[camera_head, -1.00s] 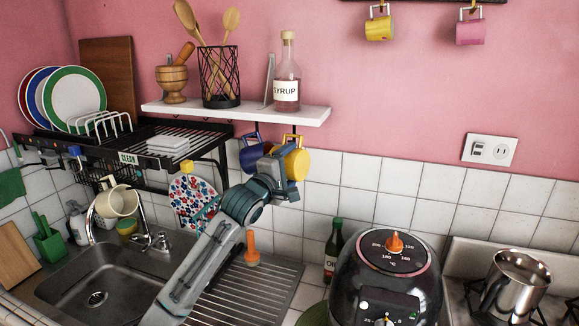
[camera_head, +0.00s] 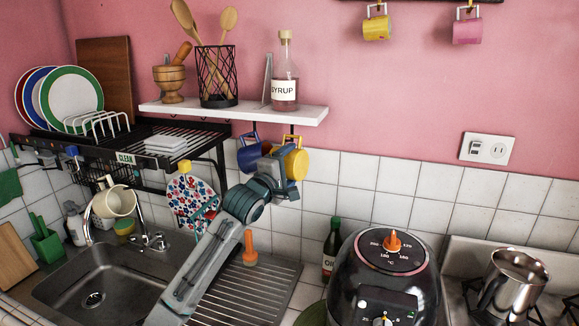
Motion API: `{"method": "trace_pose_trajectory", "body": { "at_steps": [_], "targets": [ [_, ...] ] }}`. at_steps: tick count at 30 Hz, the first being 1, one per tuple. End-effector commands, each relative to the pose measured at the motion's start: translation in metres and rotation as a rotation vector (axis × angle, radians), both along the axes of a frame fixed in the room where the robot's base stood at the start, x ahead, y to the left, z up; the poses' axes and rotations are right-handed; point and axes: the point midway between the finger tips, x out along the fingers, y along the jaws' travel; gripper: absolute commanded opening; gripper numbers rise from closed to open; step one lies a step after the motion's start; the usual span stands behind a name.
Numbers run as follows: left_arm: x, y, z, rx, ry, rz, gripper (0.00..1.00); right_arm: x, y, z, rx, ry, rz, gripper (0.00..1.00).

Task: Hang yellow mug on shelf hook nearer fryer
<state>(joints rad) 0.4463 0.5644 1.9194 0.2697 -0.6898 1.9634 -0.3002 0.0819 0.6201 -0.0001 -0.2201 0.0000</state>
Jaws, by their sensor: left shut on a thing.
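The yellow mug (camera_head: 297,159) is below the white wall shelf (camera_head: 240,113), at its right end. Its handle is up, close to the right shelf hook (camera_head: 292,130), the one nearer the fryer. I cannot tell whether the handle is around the hook. My left gripper (camera_head: 281,163) is shut on the mug from its left side. A blue mug (camera_head: 247,154) hangs under the shelf just left of it, partly behind my gripper. The black fryer (camera_head: 384,285) stands on the counter at the lower right. My right gripper is not in view.
A syrup bottle (camera_head: 285,80), a utensil basket (camera_head: 218,80) and a mortar (camera_head: 170,80) stand on the shelf. A dish rack (camera_head: 187,138) is at left, above the sink (camera_head: 95,285). An oil bottle (camera_head: 331,250) stands beside the fryer. Another yellow mug (camera_head: 376,28) hangs higher up.

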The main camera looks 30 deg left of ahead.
Motion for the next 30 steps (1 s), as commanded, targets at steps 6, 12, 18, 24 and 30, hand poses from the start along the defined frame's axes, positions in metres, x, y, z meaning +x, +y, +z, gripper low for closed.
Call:
{"method": "trace_pose_trajectory", "body": {
  "at_steps": [6, 12, 18, 24, 30],
  "targets": [
    [0.0, 0.0, 0.001, 0.001, -0.001, 0.0, 0.83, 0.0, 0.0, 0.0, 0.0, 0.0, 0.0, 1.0],
    [0.0, 0.0, 0.002, 0.001, -0.004, 0.0, 1.0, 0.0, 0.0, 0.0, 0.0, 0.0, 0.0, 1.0],
    [0.0, 0.0, 0.002, 0.002, -0.005, 0.001, 1.0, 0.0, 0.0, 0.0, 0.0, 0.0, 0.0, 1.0],
    [-0.016, 0.0, -0.003, 0.007, -0.005, 0.001, 1.0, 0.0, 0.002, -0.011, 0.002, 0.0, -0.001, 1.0],
    [-0.052, -0.002, -0.01, 0.01, -0.001, 0.0, 1.0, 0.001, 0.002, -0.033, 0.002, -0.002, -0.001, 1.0]
  ]
}}
